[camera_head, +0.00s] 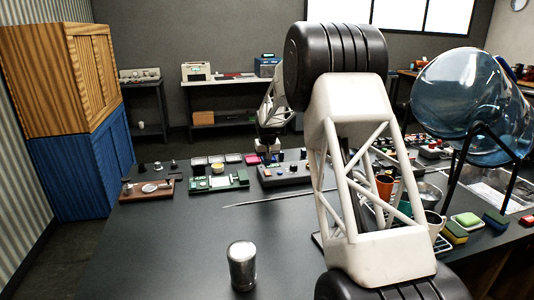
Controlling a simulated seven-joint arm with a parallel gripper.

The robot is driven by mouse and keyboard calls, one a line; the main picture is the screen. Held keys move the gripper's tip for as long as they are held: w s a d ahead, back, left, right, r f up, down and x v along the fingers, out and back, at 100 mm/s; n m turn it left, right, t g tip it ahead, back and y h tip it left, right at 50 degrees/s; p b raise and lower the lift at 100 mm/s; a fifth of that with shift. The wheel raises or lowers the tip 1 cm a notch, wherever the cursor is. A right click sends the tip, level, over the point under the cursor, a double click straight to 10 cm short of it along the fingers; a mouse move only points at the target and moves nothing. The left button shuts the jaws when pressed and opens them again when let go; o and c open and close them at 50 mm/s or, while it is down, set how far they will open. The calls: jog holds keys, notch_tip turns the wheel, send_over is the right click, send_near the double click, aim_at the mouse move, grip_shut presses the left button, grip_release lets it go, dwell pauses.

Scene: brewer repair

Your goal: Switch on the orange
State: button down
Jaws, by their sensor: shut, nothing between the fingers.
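A dark grey control box (288,181) with several small coloured buttons or knobs sits at the back of the dark table, near the middle of the picture. A small orange spot (267,172) shows at its left end; I cannot tell whether it is a switch or whether it is on. My gripper (268,160) is shut and empty, pointing down just above or behind the left part of this box. Its fingertips are small and dark here, so I cannot tell whether they touch the box. My own arm covers the area right of the box.
A green board (219,182) and a brown wooden board (147,190) lie left of the box. A metal canister (242,265) stands at the front. A thin rod (265,201) lies mid-table. An orange cup (384,186) and a large glass vessel (458,90) stand right.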

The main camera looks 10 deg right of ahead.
aim_at(267, 173)
jog(key=shift+w+f, duration=0.15)
jog(key=shift+f, duration=1.1)
jog(key=shift+f, duration=0.1)
